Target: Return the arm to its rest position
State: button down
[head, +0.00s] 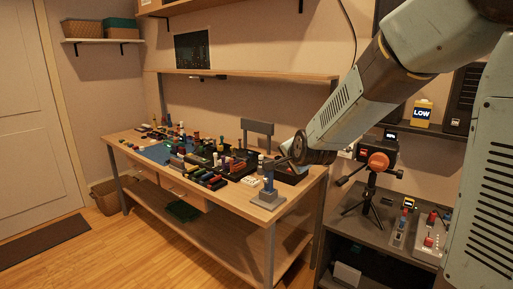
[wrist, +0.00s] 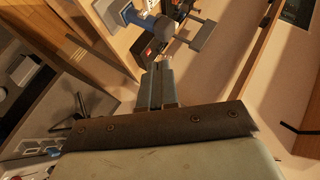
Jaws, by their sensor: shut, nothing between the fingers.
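My arm (head: 350,100) reaches from the upper right of the head view down and left toward the right end of the workbench (head: 295,205). My gripper (head: 281,161) is at its lower end, above the bench and close to a blue and grey stand (head: 268,193); I cannot tell whether they touch. In the wrist view my gripper's fingers (wrist: 161,75) are together with nothing between them. The blue part of the stand (wrist: 136,17) shows just beyond them at the top.
The bench top holds many small tools and coloured parts. An orange and black device (head: 378,161) on a tripod stands on a grey cabinet (head: 350,232) at right, beside switch boxes (head: 430,235). A shelf (head: 250,75) runs above the bench. Open wooden floor (head: 110,255) lies at left.

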jog(key=s+d+r+n+g+h, duration=0.1)
jog(key=s+d+r+n+g, duration=0.1)
jog(key=s, duration=0.8)
jog(key=s+d+r+n+g, duration=0.2)
jog(key=s+d+n, duration=0.2)
jog(key=s+d, duration=0.3)
jog(key=s+d+r+n+g+h, duration=0.1)
jog(key=s+d+n, duration=0.3)
jog(key=s, duration=1)
jog(key=shift+d+r+g+h, duration=0.3)
jog(key=shift+d+r+g, duration=0.15)
jog(key=shift+d, duration=0.2)
jog(key=shift+s+d, duration=0.1)
jog(key=shift+d, duration=0.05)
